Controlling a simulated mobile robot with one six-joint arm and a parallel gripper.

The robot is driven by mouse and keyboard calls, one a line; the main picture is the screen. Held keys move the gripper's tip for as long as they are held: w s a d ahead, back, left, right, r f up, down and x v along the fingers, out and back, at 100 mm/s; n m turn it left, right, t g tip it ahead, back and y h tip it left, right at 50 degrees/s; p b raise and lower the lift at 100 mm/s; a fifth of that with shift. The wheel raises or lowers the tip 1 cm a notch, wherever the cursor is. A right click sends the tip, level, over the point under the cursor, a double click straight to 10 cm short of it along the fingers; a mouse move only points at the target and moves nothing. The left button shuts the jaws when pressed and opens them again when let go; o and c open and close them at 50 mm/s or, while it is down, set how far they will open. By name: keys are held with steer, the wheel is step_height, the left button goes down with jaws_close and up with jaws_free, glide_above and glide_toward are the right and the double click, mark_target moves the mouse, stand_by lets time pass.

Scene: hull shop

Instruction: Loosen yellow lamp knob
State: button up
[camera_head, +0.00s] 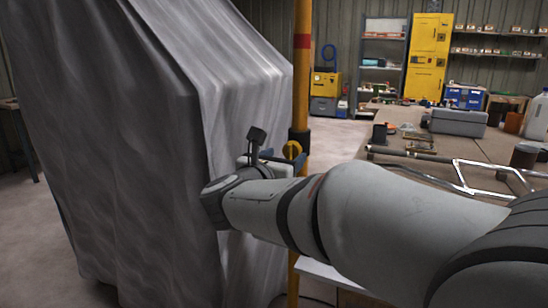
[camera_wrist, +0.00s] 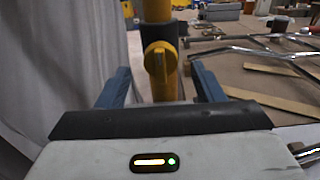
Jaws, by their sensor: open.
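The yellow knob (camera_wrist: 161,57) sits on a black collar around the yellow lamp pole (camera_wrist: 156,10). In the head view the knob (camera_head: 292,150) shows just beyond the end of my arm, by the black clamp (camera_head: 299,140) on the pole. My gripper (camera_wrist: 158,82) is open in the wrist view, with one blue finger on each side of the pole. The knob appears between and a little beyond the fingertips, touching neither. In the head view my wrist hides most of the gripper. I cannot tell the exact gap in depth.
A large grey draped sheet (camera_head: 130,130) stands close on the left of my wrist. A workbench (camera_head: 400,172) on the right carries metal tubing (camera_head: 480,172), a grey case (camera_head: 458,122) and blue bins (camera_head: 464,97). Shelves and a yellow cabinet (camera_head: 427,60) stand at the back.

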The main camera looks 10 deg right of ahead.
mark_target(288, 154)
steer(key=shift+x, duration=1.65)
